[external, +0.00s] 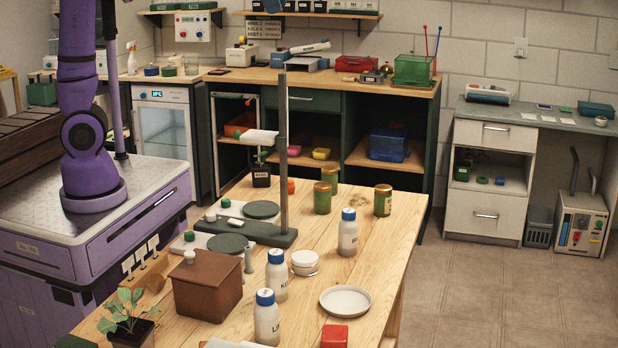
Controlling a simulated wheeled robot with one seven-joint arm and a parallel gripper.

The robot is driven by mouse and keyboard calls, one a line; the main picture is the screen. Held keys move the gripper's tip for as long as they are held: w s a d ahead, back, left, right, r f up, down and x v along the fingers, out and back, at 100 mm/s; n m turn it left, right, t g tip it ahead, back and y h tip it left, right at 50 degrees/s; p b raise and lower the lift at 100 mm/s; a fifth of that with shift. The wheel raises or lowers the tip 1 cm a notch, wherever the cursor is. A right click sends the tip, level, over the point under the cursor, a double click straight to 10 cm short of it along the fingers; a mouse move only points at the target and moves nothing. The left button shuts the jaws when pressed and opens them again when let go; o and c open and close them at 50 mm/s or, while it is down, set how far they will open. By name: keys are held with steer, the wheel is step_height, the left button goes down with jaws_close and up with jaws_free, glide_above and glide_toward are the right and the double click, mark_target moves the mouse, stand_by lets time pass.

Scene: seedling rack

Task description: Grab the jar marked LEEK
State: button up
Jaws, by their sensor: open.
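No label in the external view clearly reads LEEK. Several green jars with gold lids stand at the back of the wooden table: one front left (322,199), one to the right (383,202), and one partly hidden behind the first (330,176). Their labels are too small or turned away to read. White bottles with blue caps stand nearer: a front one (267,322), one behind it (278,281), and one farther right (348,236). Only parts of their lettering show. My gripper is out of view; my purple arm rises past the top left edge.
On the table (400,238) are a retort stand (284,150), scales, a dark bottle (261,174), a brown box (207,285), a white tub (305,262), a white dish (346,301), a red block (334,336) and a potted plant (127,322). Bare wood shows along the right side.

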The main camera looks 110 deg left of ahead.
steer(key=w+a+f+n, duration=0.1)
steer(key=w+a+f, duration=0.1)
steer(key=a, duration=0.7)
steer(key=w+a+f, duration=0.1)
steer(key=a+f, duration=0.1)
steer(key=a, duration=0.7)
steer(key=n, duration=0.1)
glide_above(326, 168)
steer(key=s+d, duration=0.1)
steer(key=s, duration=0.2)
step_height(326, 168, down, 44)
steer(key=x, duration=0.5)
steer(key=shift+s+f, duration=0.1)
steer(key=shift+f, duration=0.1)
steer(key=shift+x, duration=2.9)
steer(key=c, duration=1.1)
